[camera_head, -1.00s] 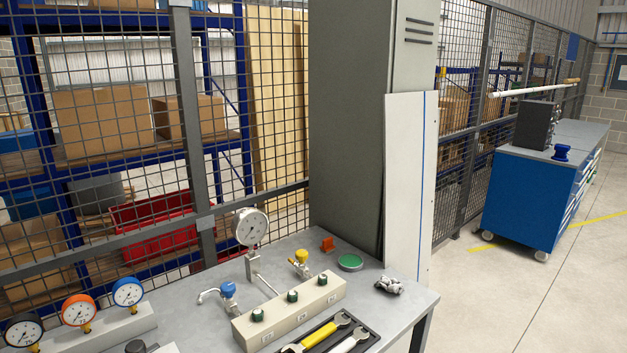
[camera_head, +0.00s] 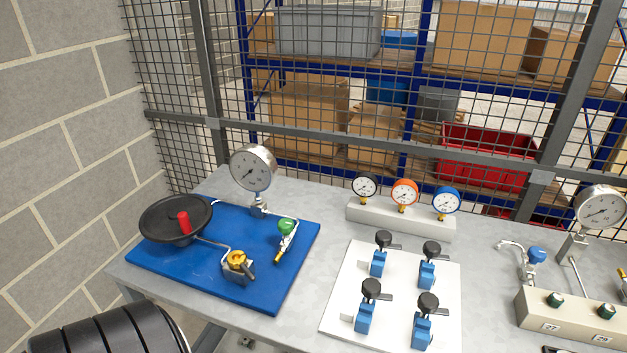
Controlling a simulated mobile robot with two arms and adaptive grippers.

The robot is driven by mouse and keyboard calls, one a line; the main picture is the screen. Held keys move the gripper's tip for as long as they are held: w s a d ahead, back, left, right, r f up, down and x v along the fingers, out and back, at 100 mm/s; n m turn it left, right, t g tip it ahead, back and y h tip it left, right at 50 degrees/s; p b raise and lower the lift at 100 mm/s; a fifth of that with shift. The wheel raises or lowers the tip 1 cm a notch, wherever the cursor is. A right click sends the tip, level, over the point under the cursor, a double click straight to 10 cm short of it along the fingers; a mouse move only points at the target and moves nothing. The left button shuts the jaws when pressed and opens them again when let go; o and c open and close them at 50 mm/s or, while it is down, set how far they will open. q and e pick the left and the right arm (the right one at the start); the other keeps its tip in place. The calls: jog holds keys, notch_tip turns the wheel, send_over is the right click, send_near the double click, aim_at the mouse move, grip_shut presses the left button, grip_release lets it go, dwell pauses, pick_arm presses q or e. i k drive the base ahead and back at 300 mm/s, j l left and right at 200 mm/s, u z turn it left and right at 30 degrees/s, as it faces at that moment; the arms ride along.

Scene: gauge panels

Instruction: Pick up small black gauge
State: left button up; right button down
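The small black gauge (camera_head: 365,187) has a dark rim, a white dial and a brass stem. It stands upright at the left end of a pale block (camera_head: 400,217) towards the back of the grey bench. A small orange gauge (camera_head: 404,193) stands just right of it, and a small blue gauge (camera_head: 446,201) at the right end of the block. Neither of my grippers shows in the head view.
A blue board (camera_head: 200,268) with a large gauge (camera_head: 253,168), a black disc (camera_head: 176,218) and valves lies left. A white plate (camera_head: 345,318) with several black-knobbed blue valves is in front of the block. A mesh fence (camera_head: 330,146) runs behind the bench.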

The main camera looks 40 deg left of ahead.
aim_at(364, 184)
jog(key=u, duration=1.1)
